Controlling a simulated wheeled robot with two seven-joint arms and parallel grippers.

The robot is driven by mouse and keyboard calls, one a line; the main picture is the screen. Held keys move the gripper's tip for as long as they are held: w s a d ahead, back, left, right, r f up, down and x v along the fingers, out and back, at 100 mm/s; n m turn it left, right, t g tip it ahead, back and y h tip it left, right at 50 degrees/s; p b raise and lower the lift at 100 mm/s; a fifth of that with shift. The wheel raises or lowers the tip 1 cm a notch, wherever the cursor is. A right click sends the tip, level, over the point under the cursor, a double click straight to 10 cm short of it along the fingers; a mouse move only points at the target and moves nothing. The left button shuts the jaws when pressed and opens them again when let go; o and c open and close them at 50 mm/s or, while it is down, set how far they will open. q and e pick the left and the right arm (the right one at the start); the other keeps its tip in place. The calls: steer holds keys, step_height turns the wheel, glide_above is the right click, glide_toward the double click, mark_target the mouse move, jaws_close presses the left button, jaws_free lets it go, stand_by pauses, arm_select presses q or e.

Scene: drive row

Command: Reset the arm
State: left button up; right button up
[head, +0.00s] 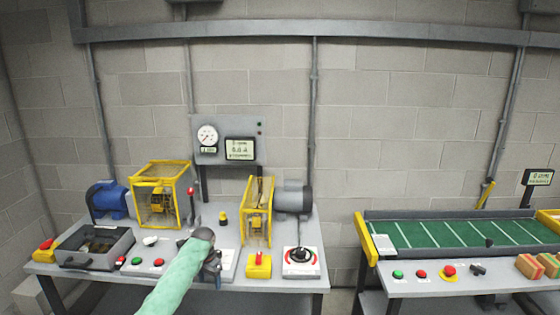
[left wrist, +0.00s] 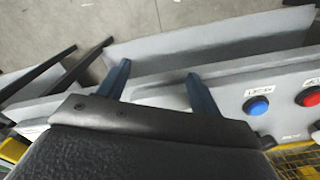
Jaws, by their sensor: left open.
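My left arm comes in from the bottom of the head view in a pale green sleeve. Its gripper (head: 213,270) is over the front part of the left bench (head: 135,283). In the left wrist view the two blue fingers (left wrist: 158,70) stand well apart with nothing between them. They are over the bench's grey edge, with the floor beyond. A blue button (left wrist: 258,105) and a red button (left wrist: 310,96) lie to their right. My right gripper is in neither view.
The bench holds a blue motor (head: 107,200), yellow guard cages (head: 160,194), a grey tray (head: 95,262), a yellow box (head: 259,266) and a rotary switch (head: 300,256). A gauge panel (head: 228,142) stands behind. A green conveyor (head: 450,234) is at right, past a gap.

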arm_select(q)
steer(key=s+d+f+n+b, duration=0.1)
steer(key=s+d+f, duration=0.1)
steer(key=s+f, duration=0.85)
steer(key=s+d+f+b, duration=0.1)
steer(key=s+f, duration=0.6)
steer(key=f, duration=0.6)
steer(key=s+d+f+n+b, duration=0.1)
steer(key=s+d+f, duration=0.1)
steer(key=s+f, duration=0.85)
steer(key=s+f+b, duration=0.1)
steer(key=s+f, duration=0.5)
steer(key=s, duration=0.6)
steer(key=s+d+f+n+t+b, duration=0.1)
steer(key=s+f, duration=0.6)
steer(key=s, duration=0.6)
steer(key=s+d+f+b, duration=0.1)
steer(key=s+f, duration=0.6)
steer(key=s, duration=0.6)
steer(key=shift+s+d+t, duration=0.2)
steer(key=shift+t, duration=0.1)
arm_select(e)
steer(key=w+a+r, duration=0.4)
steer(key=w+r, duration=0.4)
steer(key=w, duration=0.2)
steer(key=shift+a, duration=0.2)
